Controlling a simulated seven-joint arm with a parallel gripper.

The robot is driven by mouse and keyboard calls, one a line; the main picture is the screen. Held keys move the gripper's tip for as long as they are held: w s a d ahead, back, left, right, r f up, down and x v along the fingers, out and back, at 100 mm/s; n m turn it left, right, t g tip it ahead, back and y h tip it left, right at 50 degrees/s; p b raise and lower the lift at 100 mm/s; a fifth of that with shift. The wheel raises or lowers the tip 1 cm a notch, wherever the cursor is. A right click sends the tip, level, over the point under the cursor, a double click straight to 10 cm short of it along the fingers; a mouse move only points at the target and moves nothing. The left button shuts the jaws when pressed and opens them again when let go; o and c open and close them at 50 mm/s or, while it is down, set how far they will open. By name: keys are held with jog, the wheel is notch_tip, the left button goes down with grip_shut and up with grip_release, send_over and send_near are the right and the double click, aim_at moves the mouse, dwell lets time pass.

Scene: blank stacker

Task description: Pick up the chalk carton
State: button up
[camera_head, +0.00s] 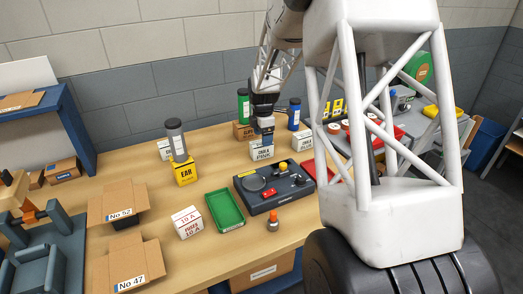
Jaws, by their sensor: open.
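The chalk carton (261,151) is a small white box with dark print on its front. It stands on the wooden bench near the back wall. My gripper (267,134) points down at the carton's top, its dark fingers overlapping the carton's upper edge in the picture. The gripper is open. Whether the fingers touch the carton or straddle it is too small to tell. My arm comes down from the top of the picture.
Behind stand a brown carton (243,131) and a green canister (243,105). Another white carton (303,146) and a blue canister (294,114) are to the right.

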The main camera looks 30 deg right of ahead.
aim_at(262, 148)
jog(key=shift+f, duration=0.4)
jog(key=shift+f, duration=0.1)
jog(key=shift+a+f, duration=0.15)
jog(key=shift+f, duration=1.1)
jog(key=shift+a+f, duration=0.1)
jog(key=shift+f, duration=1.15)
jog(key=shift+c, duration=0.2)
jog(key=c, duration=1)
jog(key=shift+r, duration=0.1)
jog(key=shift+r, duration=4.95)
